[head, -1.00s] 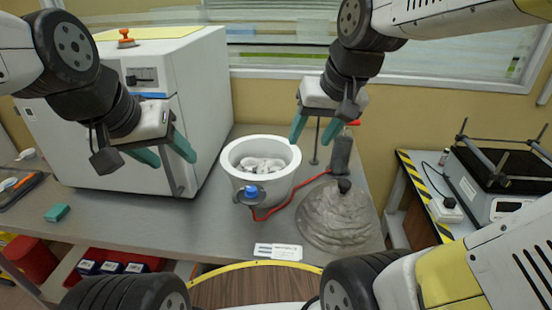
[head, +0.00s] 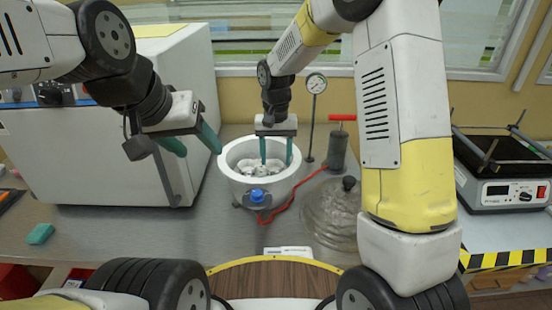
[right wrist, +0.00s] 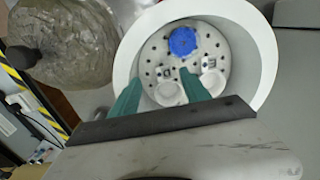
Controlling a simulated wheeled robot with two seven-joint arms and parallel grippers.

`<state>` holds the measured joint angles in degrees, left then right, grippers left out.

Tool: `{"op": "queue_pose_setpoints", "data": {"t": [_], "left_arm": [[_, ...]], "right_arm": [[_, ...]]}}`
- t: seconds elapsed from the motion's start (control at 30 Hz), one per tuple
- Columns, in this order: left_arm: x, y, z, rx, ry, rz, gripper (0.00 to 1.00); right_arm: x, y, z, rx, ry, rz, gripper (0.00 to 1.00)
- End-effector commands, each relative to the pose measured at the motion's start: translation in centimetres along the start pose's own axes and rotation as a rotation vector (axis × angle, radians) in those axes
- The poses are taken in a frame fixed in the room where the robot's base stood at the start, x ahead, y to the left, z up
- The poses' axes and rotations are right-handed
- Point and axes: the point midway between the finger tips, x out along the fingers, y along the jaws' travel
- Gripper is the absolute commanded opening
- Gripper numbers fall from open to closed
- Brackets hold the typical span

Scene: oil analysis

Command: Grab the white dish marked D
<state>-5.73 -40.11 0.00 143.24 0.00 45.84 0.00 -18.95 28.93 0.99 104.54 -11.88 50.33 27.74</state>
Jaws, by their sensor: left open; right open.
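The white dish marked D (right wrist: 170,94) lies on a perforated plate inside the round white pot (head: 232,181). A white dish marked E (right wrist: 214,82) lies beside it. My right gripper (head: 276,158) is open and points down into the pot; in the right wrist view (right wrist: 160,90) dish D appears between its fingers, with the right finger close to both dishes. I cannot tell whether the fingers touch either dish. In the head view the individual dishes are too small to identify. My left gripper (head: 194,146) is open and empty, left of the pot, before the white cabinet.
A glass lid (head: 331,212) with a dark knob lies right of the pot. A red hose (head: 285,205) runs to a dark pump (head: 338,152), beside a gauge (head: 316,84) on a stand. A white cabinet (head: 100,170) stands left. A teal block (head: 41,234) lies front left.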

Motion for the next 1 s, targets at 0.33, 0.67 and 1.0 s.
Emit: {"op": "queue_pose_setpoints", "data": {"t": [0.33, 0.67, 1.0], "left_arm": [[0.0, 0.0, 0.0, 0.0, 0.0, 0.0, 0.55], [0.0, 0.0, 0.0, 0.0, 0.0, 0.0, 0.55], [0.0, 0.0, 0.0, 0.0, 0.0, 0.0, 0.55]], "right_arm": [[4.7, -0.5, -0.3, 0.0, -0.003, 0.001, 0.55], [6.4, -0.5, -0.3, 0.0, 0.001, -0.001, 0.55], [6.3, -0.5, -0.3, 0.0, 0.001, -0.001, 0.04]]}}
